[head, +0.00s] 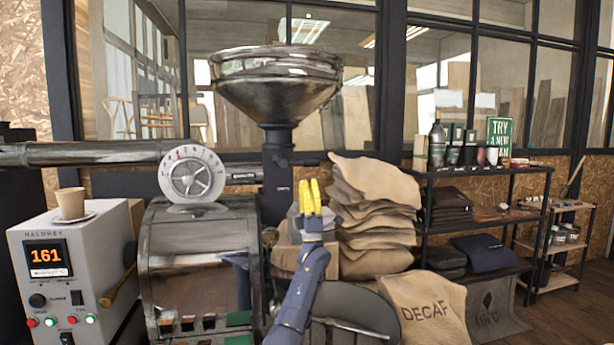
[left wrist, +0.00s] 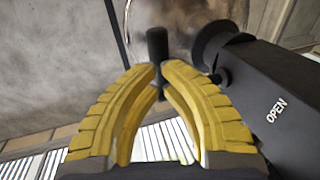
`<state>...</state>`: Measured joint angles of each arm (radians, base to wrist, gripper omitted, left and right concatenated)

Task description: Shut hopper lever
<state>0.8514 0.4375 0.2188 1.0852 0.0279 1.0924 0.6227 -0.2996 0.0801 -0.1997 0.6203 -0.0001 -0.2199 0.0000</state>
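The steel hopper (head: 275,85) stands at upper middle in the head view, a wide funnel on a dark neck (head: 277,150). My left gripper (head: 310,184) has its yellow fingers pointing up, just right of and below that neck. In the left wrist view the fingertips (left wrist: 160,70) close in on a dark round lever handle (left wrist: 157,45), which passes between them and seems held. A black housing (left wrist: 265,95) marked OPEN is right of the fingers. The lever is not clearly visible in the head view. My right gripper is not in view.
Stacked sacks (head: 375,215) are close right of my gripper. A DECAF sack (head: 425,305) and shelves (head: 480,172) stand further right.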

